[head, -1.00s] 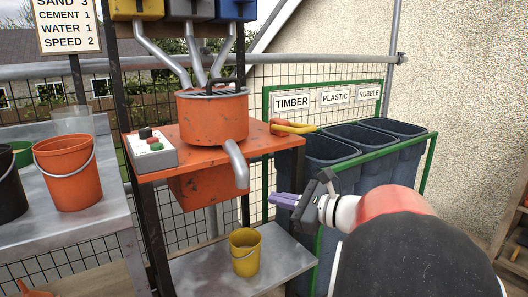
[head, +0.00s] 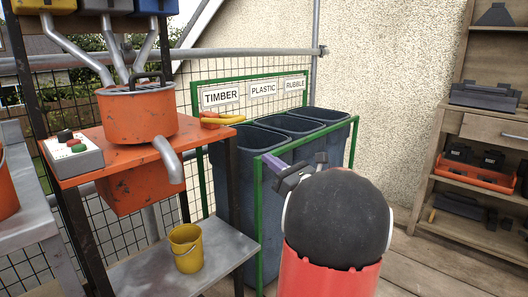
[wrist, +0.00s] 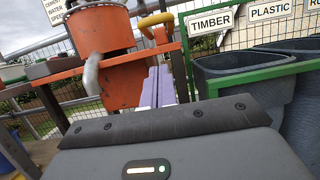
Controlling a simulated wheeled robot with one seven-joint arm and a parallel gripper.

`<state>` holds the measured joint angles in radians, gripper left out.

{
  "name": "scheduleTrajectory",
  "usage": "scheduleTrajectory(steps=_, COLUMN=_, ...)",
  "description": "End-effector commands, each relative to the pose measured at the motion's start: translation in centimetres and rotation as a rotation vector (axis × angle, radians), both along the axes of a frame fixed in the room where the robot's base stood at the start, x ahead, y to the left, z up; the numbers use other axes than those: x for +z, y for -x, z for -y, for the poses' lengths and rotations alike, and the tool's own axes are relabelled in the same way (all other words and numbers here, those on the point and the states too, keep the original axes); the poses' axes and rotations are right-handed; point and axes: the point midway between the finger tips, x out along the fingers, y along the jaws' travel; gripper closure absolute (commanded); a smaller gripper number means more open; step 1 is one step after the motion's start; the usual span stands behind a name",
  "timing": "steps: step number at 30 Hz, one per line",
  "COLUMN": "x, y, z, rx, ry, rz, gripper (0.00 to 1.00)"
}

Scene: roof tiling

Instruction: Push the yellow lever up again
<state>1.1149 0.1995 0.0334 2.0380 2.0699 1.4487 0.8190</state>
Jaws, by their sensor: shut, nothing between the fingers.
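The yellow lever (head: 224,121) is on the right side of the orange mixer table, next to the mixer drum (head: 137,114). It lies roughly level, with an orange-red part (head: 209,115) at its left end. In the wrist view the lever (wrist: 156,20) shows above the purple fingers. My gripper (head: 270,162) is shut and empty, in front of the bins, to the right of the lever and below it, apart from it. In the wrist view the gripper's purple fingers (wrist: 158,84) are together, pointing toward the table edge below the lever.
Dark bins (head: 262,147) in a green frame (head: 258,215) labelled timber, plastic and rubble stand right of the mixer. A yellow bucket (head: 186,248) sits on the lower metal shelf (head: 150,275). The grey spout (head: 169,158) juts out in front. Shelving (head: 480,130) stands at far right.

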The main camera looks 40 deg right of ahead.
Motion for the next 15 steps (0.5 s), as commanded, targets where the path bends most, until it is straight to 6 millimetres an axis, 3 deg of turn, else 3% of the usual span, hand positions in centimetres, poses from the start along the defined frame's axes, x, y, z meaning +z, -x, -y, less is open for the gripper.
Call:
scheduleTrajectory(steps=12, x=2.7, y=-8.3, z=-0.6, rx=0.002, ry=0.000, rz=0.001, gripper=1.00)
scheduleTrajectory(steps=15, x=4.4, y=-8.8, z=-0.6, rx=-0.001, ry=0.003, rz=0.002, gripper=1.00)
